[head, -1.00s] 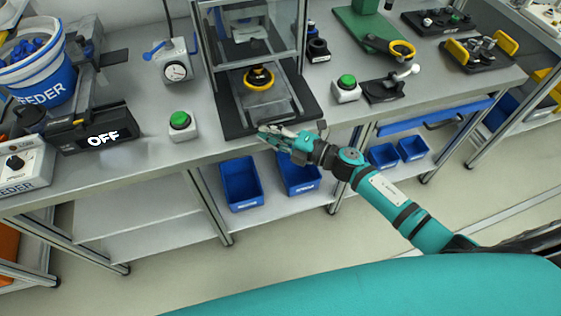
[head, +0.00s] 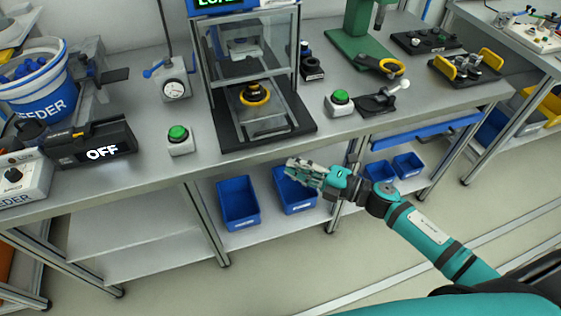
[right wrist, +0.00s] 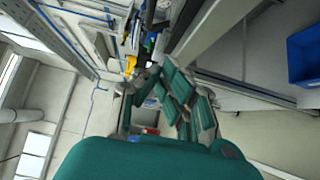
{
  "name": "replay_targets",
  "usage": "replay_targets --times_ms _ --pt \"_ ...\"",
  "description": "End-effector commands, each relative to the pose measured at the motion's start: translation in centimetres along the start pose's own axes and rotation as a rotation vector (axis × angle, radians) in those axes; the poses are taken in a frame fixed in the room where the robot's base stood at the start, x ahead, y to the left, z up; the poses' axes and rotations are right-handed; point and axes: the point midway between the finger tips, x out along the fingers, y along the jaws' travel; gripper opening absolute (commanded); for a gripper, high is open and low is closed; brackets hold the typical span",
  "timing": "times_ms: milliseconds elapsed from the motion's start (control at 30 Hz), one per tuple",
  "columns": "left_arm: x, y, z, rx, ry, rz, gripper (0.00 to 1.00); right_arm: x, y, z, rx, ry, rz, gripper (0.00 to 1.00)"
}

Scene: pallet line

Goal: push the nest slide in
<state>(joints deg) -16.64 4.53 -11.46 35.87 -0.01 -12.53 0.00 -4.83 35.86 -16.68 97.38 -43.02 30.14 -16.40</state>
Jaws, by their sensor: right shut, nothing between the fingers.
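The nest (head: 254,93), a round black and yellow fixture, sits on the slide's pale plate (head: 265,127). The slide lies on a black base (head: 225,141) at the front of a clear-walled press enclosure (head: 250,55). I cannot tell exactly how far the slide sits inside. My right gripper (head: 293,168) is shut and empty, in front of the bench's front edge and apart from the slide. Its teal fingers show in the right wrist view (right wrist: 168,95), where the nest cannot be made out. My left gripper is not in view.
Green button boxes stand left (head: 179,140) and right (head: 339,103) of the base. A lever fixture (head: 380,100) is at right. Blue bins (head: 238,203) sit on the shelf below the bench edge.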

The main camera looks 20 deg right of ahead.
Motion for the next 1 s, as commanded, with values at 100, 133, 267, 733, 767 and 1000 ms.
replay_targets --times_ms 100,133,267,733,767,1000 --pt "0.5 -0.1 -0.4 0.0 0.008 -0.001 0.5 -1.5 -0.2 0.0 0.0 0.0 0.0 0.0" --pt "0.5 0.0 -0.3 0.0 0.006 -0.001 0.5 -1.8 -0.1 0.0 0.0 0.0 -0.001 0.0" --pt "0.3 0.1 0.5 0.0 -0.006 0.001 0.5 -2.7 0.5 0.4 0.004 0.005 -0.007 0.17" --pt "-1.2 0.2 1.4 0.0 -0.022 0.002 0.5 -7.5 5.3 5.7 0.148 0.002 -0.137 0.21" --pt "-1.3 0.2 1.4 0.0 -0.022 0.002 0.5 -7.5 5.4 5.8 0.152 0.0 -0.138 0.21" --pt "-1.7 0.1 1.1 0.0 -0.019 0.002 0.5 -5.2 5.3 5.9 0.153 -0.001 -0.133 0.21"
